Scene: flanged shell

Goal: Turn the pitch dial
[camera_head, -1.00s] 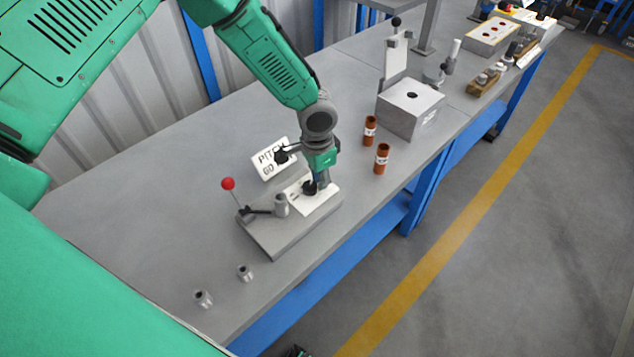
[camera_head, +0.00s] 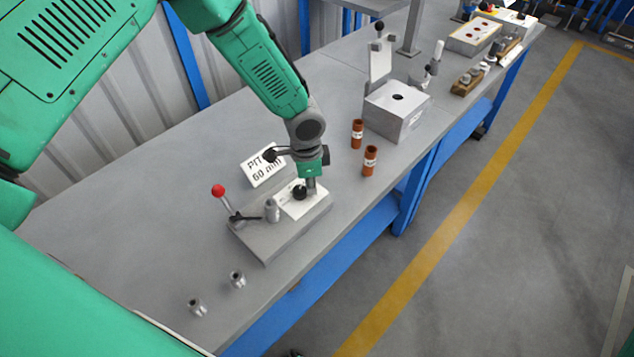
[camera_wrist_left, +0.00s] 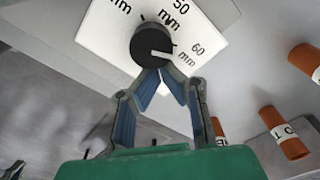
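The pitch dial is a round black knob (camera_wrist_left: 152,43) on a white scale plate (camera_wrist_left: 105,32). In the left wrist view its white mark points toward the "60 mm" label. The dial also shows in the head view (camera_head: 299,192), on a grey fixture (camera_head: 268,244). My left gripper (camera_wrist_left: 162,70) has its fingertips together at the dial's lower edge, with nothing seen between them. In the head view my left gripper (camera_head: 311,184) points down just right of the dial; contact cannot be told. My right gripper is not seen.
A red-knobbed lever (camera_head: 219,191) and a grey post (camera_head: 272,210) stand left of the dial. Two orange cylinders (camera_head: 370,161) (camera_head: 357,134) and a grey block (camera_head: 390,112) are to the right. Two small metal parts (camera_head: 237,279) (camera_head: 196,307) lie near the front edge.

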